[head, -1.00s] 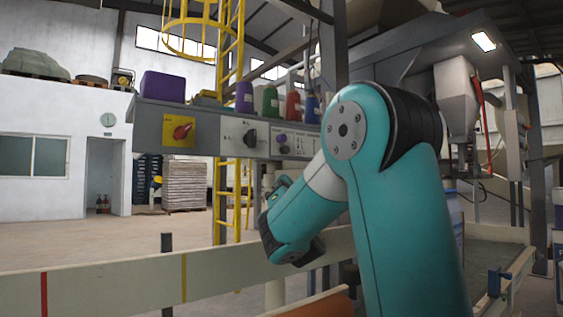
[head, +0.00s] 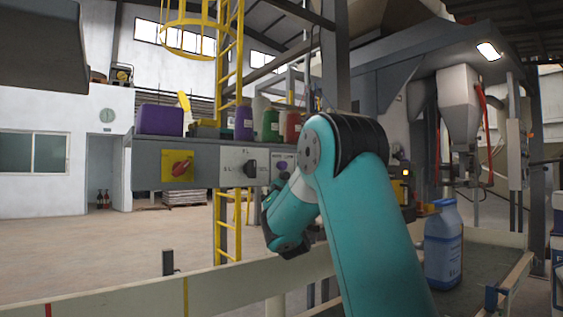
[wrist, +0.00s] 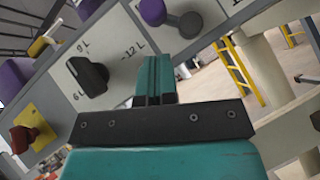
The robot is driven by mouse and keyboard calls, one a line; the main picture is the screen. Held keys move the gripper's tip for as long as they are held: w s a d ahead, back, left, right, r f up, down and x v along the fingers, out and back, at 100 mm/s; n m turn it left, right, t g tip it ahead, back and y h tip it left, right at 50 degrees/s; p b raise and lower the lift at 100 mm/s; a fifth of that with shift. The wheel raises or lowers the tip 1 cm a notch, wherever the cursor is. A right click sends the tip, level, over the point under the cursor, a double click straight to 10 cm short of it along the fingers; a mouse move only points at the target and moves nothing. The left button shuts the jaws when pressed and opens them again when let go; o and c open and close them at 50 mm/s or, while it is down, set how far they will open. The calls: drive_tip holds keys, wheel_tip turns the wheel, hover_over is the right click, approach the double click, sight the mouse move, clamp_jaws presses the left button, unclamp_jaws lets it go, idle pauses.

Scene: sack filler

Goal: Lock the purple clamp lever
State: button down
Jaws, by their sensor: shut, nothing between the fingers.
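A purple knob-like part (wrist: 153,12) sits on the light control panel at the top of the wrist view, with a grey round part (wrist: 187,24) next to it. A small purple part (head: 282,165) shows on the panel in the head view, partly behind my arm. I cannot tell for sure whether it is the clamp lever, or whether it is locked. My gripper (wrist: 154,68) is shut and empty, apart from the purple part and below it in the wrist view. Its fingertips are not clear in the head view.
A black selector knob (wrist: 88,76) with litre marks and a red switch on a yellow plate (head: 178,166) share the panel. Bottles and a purple box (head: 160,119) stand on its top. A blue-capped bottle (head: 443,245) stands right of my arm. A pale rail (head: 120,300) crosses the front.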

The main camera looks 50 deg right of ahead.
sight(280, 169)
drive_tip(key=shift+s+d+r+p, duration=0.1)
drive_tip(key=shift+d+r+p, duration=0.25)
drive_tip(key=shift+r+p, duration=0.35)
drive_tip(key=shift+s+d+r+p, duration=0.1)
drive_tip(key=shift+d+r+p, duration=0.25)
drive_tip(key=shift+r+p, duration=0.35)
